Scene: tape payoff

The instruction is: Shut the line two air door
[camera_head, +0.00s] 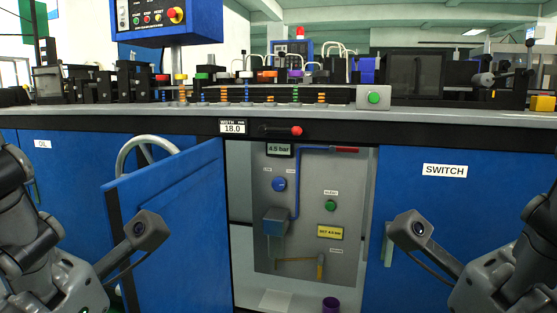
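A blue cabinet door (180,225) stands open at the left side of the grey air compartment (353,180). It is hinged by the compartment's left edge, and its free edge swings out toward me and to the left. No label shows on it. Inside are a 4.5 bar display (279,150), a blue knob (279,184), a green button (330,205) and a yellow label (330,232). My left wrist is in front of the door's free edge, and my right wrist is in front of the SWITCH door (450,220). Neither gripper's fingers show in the frame.
A grey handwheel (140,143) sits behind the open door's top. The OIL door (60,150) is at far left. A counter (120,117) with machine parts runs above. A red-ended lever (297,131) sits under its edge. A purple cup-like piece (330,304) is low inside the compartment.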

